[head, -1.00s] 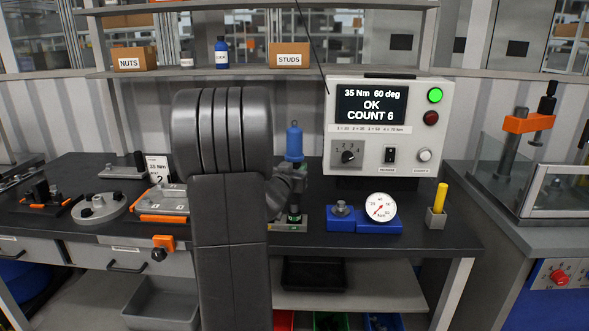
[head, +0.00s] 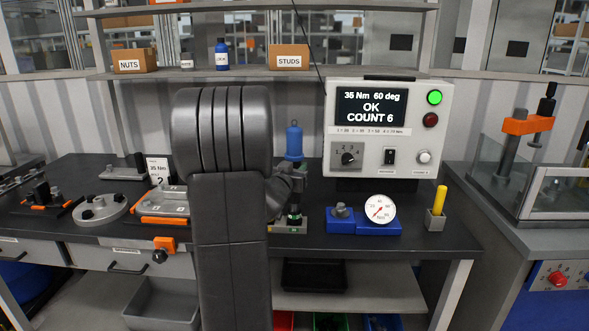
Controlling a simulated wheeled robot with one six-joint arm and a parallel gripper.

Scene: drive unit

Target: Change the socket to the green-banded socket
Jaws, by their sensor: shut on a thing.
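Below the tool, a dark socket with a green band (head: 294,217) sits at a small grey socket block (head: 291,228) on the bench. The tool's lower end is directly above or in this socket; I cannot tell whether they are joined. The rest of the block's left side is hidden by my arm.
A controller (head: 386,128) reads 35 Nm 60 deg, OK, COUNT 6, with its green lamp lit. An orange-edged fixture (head: 160,205) and round flange (head: 98,209) lie left.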

